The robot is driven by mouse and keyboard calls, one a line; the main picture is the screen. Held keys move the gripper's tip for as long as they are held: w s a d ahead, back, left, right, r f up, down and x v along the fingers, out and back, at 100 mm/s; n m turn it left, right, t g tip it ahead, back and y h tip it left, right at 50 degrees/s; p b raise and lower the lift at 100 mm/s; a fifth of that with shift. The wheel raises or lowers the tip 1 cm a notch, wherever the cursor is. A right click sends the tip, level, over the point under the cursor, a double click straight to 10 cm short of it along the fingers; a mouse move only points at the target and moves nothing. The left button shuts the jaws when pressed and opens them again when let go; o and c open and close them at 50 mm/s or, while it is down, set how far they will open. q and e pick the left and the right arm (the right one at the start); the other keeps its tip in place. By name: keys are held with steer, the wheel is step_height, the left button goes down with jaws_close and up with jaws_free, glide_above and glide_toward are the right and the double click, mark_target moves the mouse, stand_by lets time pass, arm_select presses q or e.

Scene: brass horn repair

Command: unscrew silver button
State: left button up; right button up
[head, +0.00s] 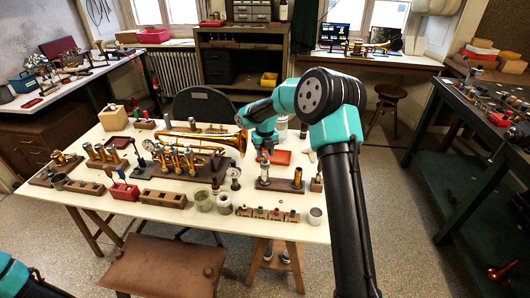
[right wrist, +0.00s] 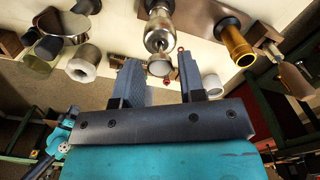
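The silver button (right wrist: 160,66) is a small round cap on the end of a silver and brass valve (right wrist: 160,28) in the right wrist view. In the head view that valve (head: 264,172) stands upright on a dark wooden block (head: 281,185). My right gripper (right wrist: 158,68) is open, with one finger on each side of the button and gaps visible on both sides. In the head view the right gripper (head: 265,153) is above the valve, partly hidden by my own arm. My left gripper is out of view; only a bit of the left arm shows at lower left.
A brass tube (right wrist: 237,46) stands close to the right of the valve on the same block. A brass horn (head: 205,139) lies behind on the table. A red tray (head: 281,157) lies behind the block. Glass jars (head: 204,201) and a row of small parts (head: 267,213) are in front.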

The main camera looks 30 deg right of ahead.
mark_target(265, 154)
steer(key=shift+o, duration=1.4)
step_height(265, 154, up, 17)
steer(key=shift+r, duration=0.2)
steer(key=shift+o, duration=0.2)
